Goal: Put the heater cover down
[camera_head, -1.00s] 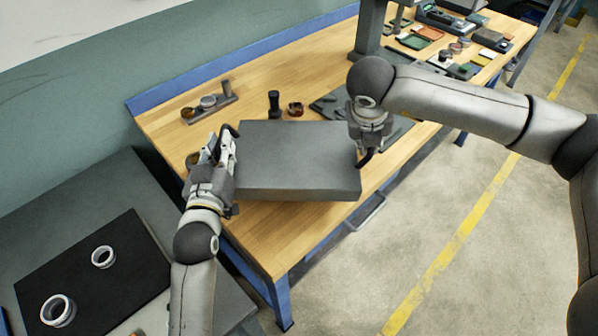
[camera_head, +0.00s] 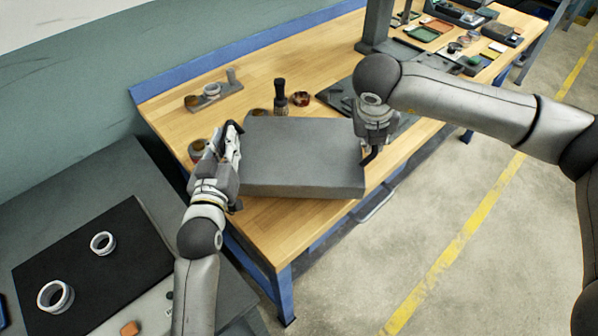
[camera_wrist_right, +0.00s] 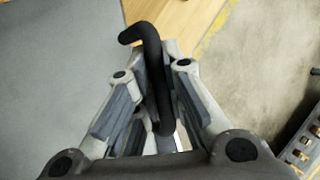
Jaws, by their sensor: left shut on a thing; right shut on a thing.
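The heater cover (camera_head: 300,160) is a flat grey box with a dark handle at each end. It is over the near part of the wooden workbench (camera_head: 270,222); I cannot tell if it touches the top. My left gripper (camera_head: 229,152) is shut on the left handle (camera_head: 236,127). My right gripper (camera_head: 374,138) is shut on the right handle (camera_head: 370,157). In the right wrist view the black handle (camera_wrist_right: 150,50) is between the fingers of my right gripper (camera_wrist_right: 158,100), and the cover's grey top (camera_wrist_right: 60,70) fills the left side.
At left, a grey table bears a black mat (camera_head: 95,285) with two rings.

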